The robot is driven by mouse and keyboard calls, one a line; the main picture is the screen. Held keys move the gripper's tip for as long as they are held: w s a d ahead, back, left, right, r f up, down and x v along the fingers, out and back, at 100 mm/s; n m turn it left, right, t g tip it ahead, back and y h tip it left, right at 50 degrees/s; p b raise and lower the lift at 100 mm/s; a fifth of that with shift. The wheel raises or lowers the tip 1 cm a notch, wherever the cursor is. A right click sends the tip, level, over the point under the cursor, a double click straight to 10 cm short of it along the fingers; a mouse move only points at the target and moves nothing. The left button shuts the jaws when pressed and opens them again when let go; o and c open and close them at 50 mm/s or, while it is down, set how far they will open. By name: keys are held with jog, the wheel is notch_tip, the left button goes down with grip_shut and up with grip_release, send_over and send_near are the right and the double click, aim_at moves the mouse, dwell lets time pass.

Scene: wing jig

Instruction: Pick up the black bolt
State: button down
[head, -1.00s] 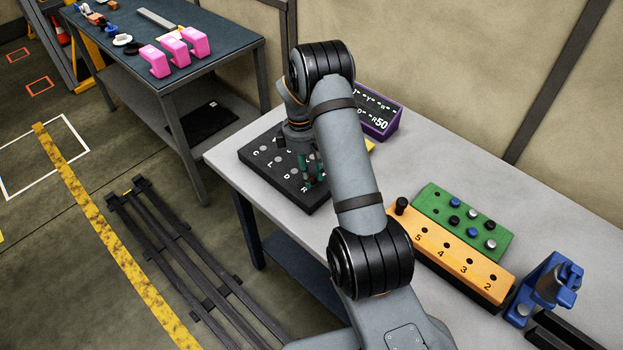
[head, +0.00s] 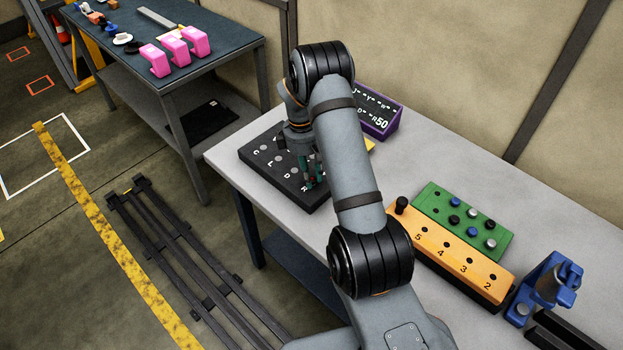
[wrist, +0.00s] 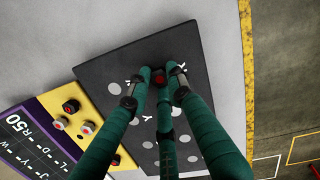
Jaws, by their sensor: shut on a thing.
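My gripper (wrist: 159,74) is low over the black lettered board (wrist: 100,70), with its green fingers close together. It is shut on a small dark piece with red on it (wrist: 160,79), mostly hidden by the fingertips. I cannot tell whether the piece still touches the board. In the head view my gripper (head: 312,178) is over the right part of the board (head: 262,158), partly behind my arm. A black bolt (head: 401,204) stands upright at the end of the orange numbered block (head: 420,234). Another black-topped bolt (head: 490,225) stands in the green block (head: 437,190).
A purple display (head: 378,112) stands behind the board. A yellow block (wrist: 100,100) with red-topped pieces lies beside it. Blue and grey bolts share the green block. A blue fixture (head: 547,285) is at the right. The grey table between board and blocks is partly hidden by my arm.

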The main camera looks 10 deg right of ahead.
aim_at(313, 178)
jog(key=shift+r, duration=0.1)
jog(key=shift+r+b, duration=0.3)
jog(key=shift+r, duration=0.25)
notch_tip(313, 178, up, 3)
jog(key=shift+w+f+b, duration=0.1)
jog(key=shift+f+b, duration=0.05)
jog(key=shift+b, duration=0.4)
jog(key=s+d+r+b, duration=0.3)
jog(key=s+d+r, duration=0.3)
jog(key=s, duration=0.3)
jog(key=shift+s+d+r, duration=0.4)
jog(key=shift+r, duration=0.15)
